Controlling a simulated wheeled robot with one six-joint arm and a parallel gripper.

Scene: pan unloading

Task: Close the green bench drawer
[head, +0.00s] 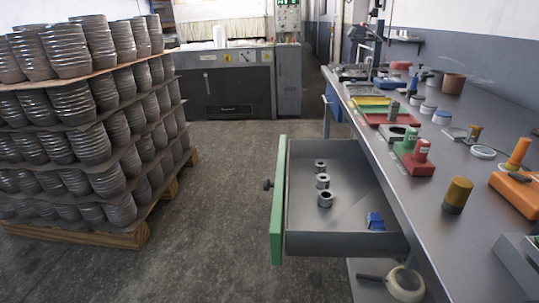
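The green bench drawer is pulled out from the left side of the grey workbench (470,210). Its green front panel (279,205) faces left, with a dark round knob (268,185) on its outer side. The grey drawer tray (330,243) is open to view. Inside it are metal rings (322,181) in a row and a small blue object (375,221) near its front right corner. My gripper does not show in the head view.
Pallet layers of stacked metal pans (70,105) stand at left. The concrete floor (215,220) between them and the drawer is clear. A grey machine (225,85) stands at the back. Tools and trays crowd the bench top. A round item (405,284) sits below the drawer.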

